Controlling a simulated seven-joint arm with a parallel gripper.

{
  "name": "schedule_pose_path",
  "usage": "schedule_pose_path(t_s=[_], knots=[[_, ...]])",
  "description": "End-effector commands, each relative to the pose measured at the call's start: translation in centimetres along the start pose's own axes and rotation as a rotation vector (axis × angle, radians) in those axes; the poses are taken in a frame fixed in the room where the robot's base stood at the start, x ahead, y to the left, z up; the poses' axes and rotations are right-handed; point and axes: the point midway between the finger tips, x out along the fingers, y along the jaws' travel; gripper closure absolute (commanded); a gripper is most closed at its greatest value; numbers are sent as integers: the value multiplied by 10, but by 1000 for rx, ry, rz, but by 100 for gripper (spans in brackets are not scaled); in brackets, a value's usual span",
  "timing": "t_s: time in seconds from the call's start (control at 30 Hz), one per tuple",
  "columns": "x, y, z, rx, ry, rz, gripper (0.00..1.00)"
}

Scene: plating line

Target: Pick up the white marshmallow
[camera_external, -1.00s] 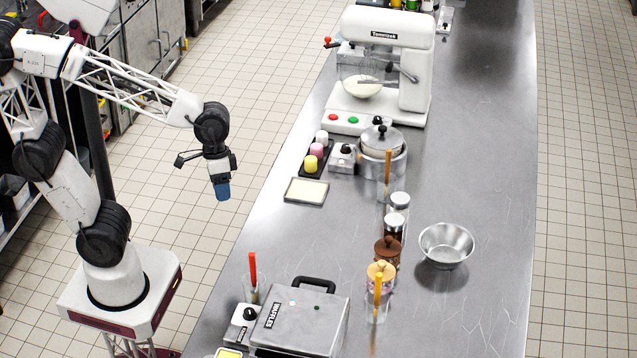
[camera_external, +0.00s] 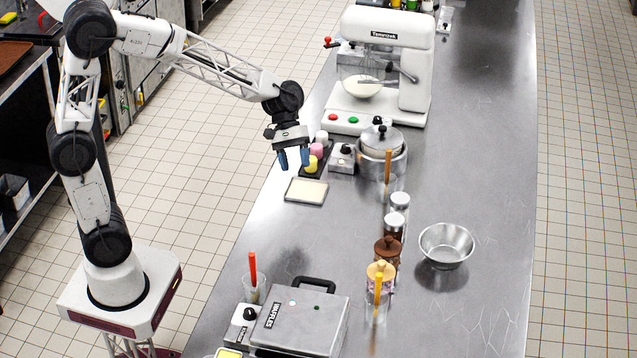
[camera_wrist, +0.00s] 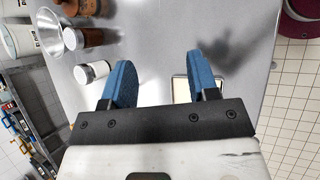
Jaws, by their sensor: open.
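The white marshmallow (camera_external: 322,136) stands at the far end of a row on a small dark tray (camera_external: 303,172), beside the pink marshmallow (camera_external: 316,150) and the yellow marshmallow (camera_external: 311,164). My gripper (camera_external: 294,164) is open and empty, above the table's left edge and just left of the row in the external view. In the wrist view, the two blue fingers of my gripper (camera_wrist: 160,75) are spread apart. No marshmallow shows in the wrist view.
A pale square pan (camera_external: 306,191) lies in front of the row. A control box with a knob (camera_external: 342,158), a lidded pot (camera_external: 382,150) and a stand mixer (camera_external: 385,75) stand close to the right and behind. A metal bowl (camera_external: 446,245) sits farther right, with bare steel around it.

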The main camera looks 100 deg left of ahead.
Motion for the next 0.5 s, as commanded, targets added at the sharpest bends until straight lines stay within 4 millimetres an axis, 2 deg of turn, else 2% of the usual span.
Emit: schedule_pose_path(t_s=[0.03, 0.27, 0.5], knots=[[-3, 2, -18, -51, -11, 22, 46], [-21, 8, -91, -270, -67, 134, 46], [-45, 1, -170, -480, -132, 257, 46]])
